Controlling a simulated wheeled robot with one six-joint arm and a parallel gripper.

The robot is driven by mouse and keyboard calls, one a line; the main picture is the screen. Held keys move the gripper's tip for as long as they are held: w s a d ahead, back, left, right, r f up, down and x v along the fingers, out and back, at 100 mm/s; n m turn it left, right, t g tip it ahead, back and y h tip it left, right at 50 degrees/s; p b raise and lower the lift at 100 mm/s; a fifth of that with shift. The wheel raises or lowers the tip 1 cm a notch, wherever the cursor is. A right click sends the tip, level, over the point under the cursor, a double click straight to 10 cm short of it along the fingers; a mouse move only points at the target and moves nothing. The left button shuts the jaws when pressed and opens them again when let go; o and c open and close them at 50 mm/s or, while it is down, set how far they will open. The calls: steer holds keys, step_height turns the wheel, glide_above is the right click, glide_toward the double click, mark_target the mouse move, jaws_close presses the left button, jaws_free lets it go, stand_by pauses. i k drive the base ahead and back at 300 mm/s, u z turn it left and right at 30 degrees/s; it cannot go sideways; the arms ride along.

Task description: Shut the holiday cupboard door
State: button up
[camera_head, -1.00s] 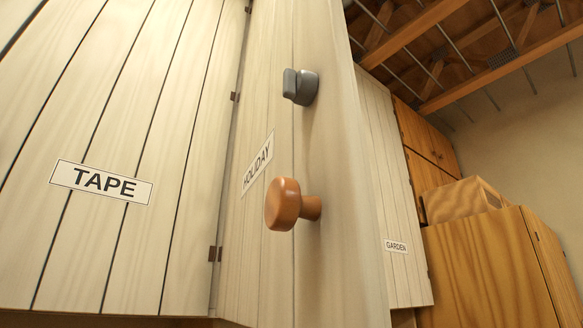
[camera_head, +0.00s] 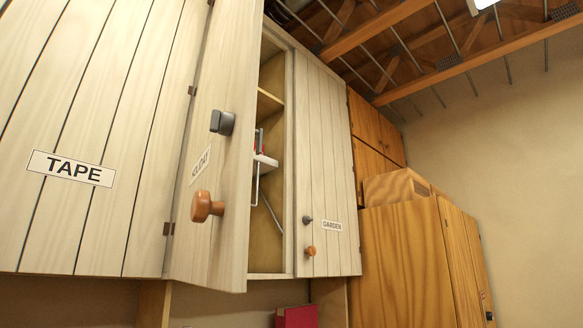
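The holiday cupboard door (camera_head: 219,140) is pale planked wood and stands open, swung out from its hinges on the left. It carries a partly edge-on HOLIDAY label (camera_head: 200,164), a round wooden knob (camera_head: 207,206) and a dark grey latch (camera_head: 222,122). To the right of the door's free edge, part of the cupboard interior (camera_head: 270,204) shows, with a shelf (camera_head: 269,102) and a white and red item (camera_head: 263,158) inside. The door hides the rest of the interior. My gripper is not in view.
The shut TAPE door (camera_head: 100,120) is on the left and the shut GARDEN door (camera_head: 322,170) on the right. A tall wooden cabinet (camera_head: 408,262) with a wooden box (camera_head: 395,187) on top stands further right. A red object (camera_head: 297,317) sits below the cupboards.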

mark_target(210, 231)
steer(key=z, duration=0.8)
steer(key=i, duration=1.05)
steer(key=u, duration=0.15)
steer(key=k, duration=0.85)
steer(key=u, duration=1.8)
